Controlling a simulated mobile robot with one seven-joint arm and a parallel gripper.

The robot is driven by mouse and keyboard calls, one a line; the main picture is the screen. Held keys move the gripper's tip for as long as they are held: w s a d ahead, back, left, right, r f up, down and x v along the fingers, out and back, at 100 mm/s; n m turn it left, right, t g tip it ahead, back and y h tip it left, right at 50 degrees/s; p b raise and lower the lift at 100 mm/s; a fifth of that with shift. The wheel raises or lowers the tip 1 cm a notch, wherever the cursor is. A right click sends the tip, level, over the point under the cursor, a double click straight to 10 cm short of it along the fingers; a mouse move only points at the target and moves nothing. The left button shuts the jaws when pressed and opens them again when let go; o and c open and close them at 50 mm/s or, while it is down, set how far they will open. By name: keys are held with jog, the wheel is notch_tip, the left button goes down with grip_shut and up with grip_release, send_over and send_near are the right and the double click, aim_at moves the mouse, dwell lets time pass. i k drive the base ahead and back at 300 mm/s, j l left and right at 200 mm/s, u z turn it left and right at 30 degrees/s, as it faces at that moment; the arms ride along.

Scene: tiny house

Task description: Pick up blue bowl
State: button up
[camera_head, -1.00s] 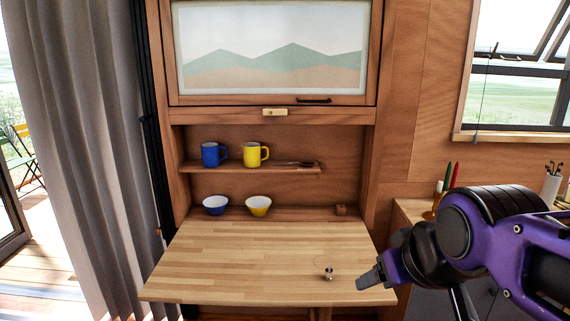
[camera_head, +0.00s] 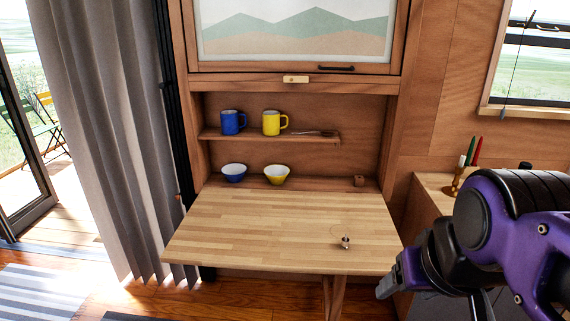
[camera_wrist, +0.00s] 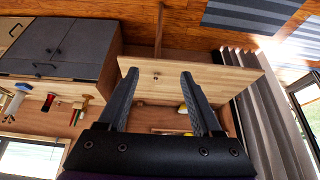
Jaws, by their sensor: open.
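The blue bowl (camera_head: 234,172) stands upright at the back left of the fold-down table, inside the wall cabinet's lower niche. A yellow bowl (camera_head: 276,174) stands just to its right. My gripper (camera_wrist: 155,80) is open and empty in the wrist view, its two dark fingers apart, with the table (camera_wrist: 215,82) beyond them. In the head view my gripper (camera_head: 386,287) shows at the table's right front corner, well away from the bowl. I cannot make out the blue bowl in the wrist view.
A blue mug (camera_head: 232,122) and a yellow mug (camera_head: 272,122) stand on the small shelf (camera_head: 265,138) above the bowls. A small metal item (camera_head: 346,242) lies on the table (camera_head: 270,228) near its front right. The table's middle is clear. A curtain (camera_head: 110,140) hangs at left.

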aim_at(234, 173)
jog(key=i+j, duration=0.25)
jog(key=j, duration=0.15)
jog(key=i+j, duration=0.2)
jog(key=j, duration=0.2)
jog(key=i+j+z, duration=0.1)
jog(key=i+j, duration=0.35)
jog(key=j, duration=0.3)
jog(key=i+j, duration=0.2)
jog(key=j, duration=0.2)
jog(key=i+j, duration=0.25)
jog(key=j, duration=0.2)
jog(key=i+j+z, duration=0.1)
jog(key=j, duration=0.3)
jog(key=i+j, duration=0.3)
jog(key=j, duration=0.7)
jog(key=k+u, duration=0.25)
jog(key=k, duration=0.35)
jog(key=i+z, duration=0.15)
jog(key=i, duration=0.4)
